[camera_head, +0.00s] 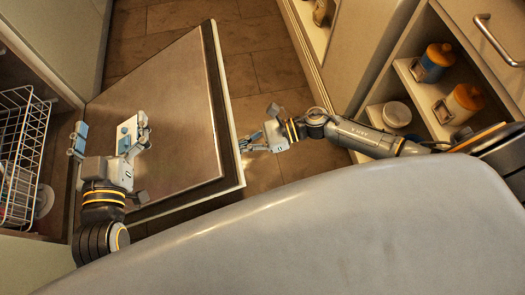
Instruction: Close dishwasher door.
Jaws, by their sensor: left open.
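The dishwasher door (180,85) is folded down and open, with its brown metallic inner face turned up and a pale rim along its edges. My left gripper (104,139) is open over the left part of the door, near the dishwasher opening, with nothing seen between its fingers. My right gripper (246,143) is at the door's right outer edge. Its fingers are small and seen edge-on; I cannot tell whether they touch the door or are open.
A white wire rack (22,150) sits inside the dishwasher at the left. At the right, open shelves (418,92) hold jars with orange lids (436,60) and a white container (396,114). Tiled floor (262,75) is clear between the door and the cabinets. A pale rounded surface fills the bottom.

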